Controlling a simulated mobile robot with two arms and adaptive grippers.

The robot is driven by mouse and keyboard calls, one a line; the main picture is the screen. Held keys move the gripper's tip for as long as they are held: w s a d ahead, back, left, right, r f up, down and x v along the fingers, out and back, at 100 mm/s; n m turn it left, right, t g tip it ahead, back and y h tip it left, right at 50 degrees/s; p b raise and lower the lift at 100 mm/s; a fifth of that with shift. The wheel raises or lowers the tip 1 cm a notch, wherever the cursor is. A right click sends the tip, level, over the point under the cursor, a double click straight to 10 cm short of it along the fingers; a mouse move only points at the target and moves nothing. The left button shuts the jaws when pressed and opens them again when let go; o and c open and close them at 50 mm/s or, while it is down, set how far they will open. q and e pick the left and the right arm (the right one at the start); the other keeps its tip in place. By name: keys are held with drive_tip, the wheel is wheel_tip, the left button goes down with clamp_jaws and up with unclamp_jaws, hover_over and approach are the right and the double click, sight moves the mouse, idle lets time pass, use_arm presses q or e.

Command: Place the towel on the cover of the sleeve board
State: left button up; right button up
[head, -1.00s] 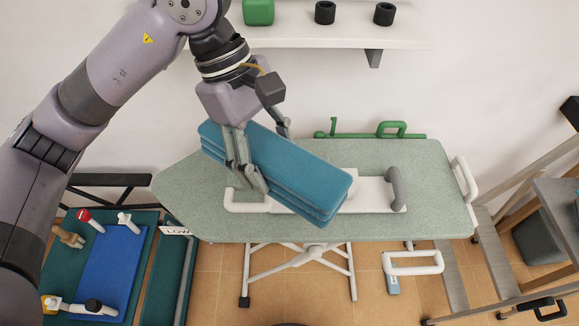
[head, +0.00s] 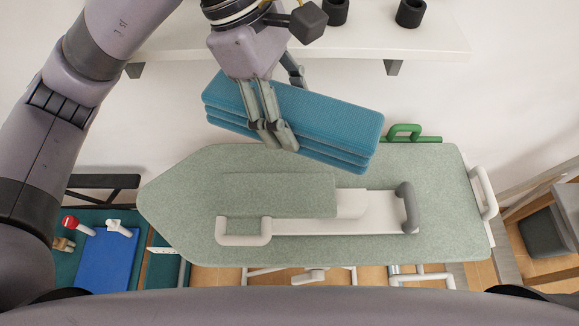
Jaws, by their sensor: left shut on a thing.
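The towel (head: 335,122) is a thick blue folded stack of several layers. My left gripper (head: 284,112) is shut on it near its middle, with fingers on the near and far sides. The towel hangs over the far edge of the ironing board, behind the sleeve board, slightly tilted down to the right. The sleeve board (head: 375,212) lies on the ironing board, with a white base, white bent tube at left and grey end at right. Its grey-green cover (head: 280,197) shows bare and uncovered. My right gripper is not in view.
The ironing board (head: 190,200) has a grey-green top, free at its left end. A white shelf (head: 430,35) with black cylinders (head: 411,12) is on the wall behind. A green handle (head: 405,132) stands at the far edge. A blue mat (head: 106,260) lies lower left.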

use_arm(q)
drive_tip(key=f+p, duration=0.1)
drive_tip(key=f, duration=0.4)
drive_tip(key=f+p, duration=0.1)
drive_tip(key=f, duration=0.4)
drive_tip(key=s+f+p, duration=0.1)
drive_tip(key=f, duration=0.5)
wheel_tip(320, 180, down, 3)
drive_tip(key=shift+p, duration=0.65)
drive_tip(key=shift+f, duration=0.2)
drive_tip(key=o, duration=0.8)
drive_tip(key=shift+f+b, duration=0.15)
drive_tip(key=shift+b, duration=0.15)
drive_tip(key=o, duration=0.5)
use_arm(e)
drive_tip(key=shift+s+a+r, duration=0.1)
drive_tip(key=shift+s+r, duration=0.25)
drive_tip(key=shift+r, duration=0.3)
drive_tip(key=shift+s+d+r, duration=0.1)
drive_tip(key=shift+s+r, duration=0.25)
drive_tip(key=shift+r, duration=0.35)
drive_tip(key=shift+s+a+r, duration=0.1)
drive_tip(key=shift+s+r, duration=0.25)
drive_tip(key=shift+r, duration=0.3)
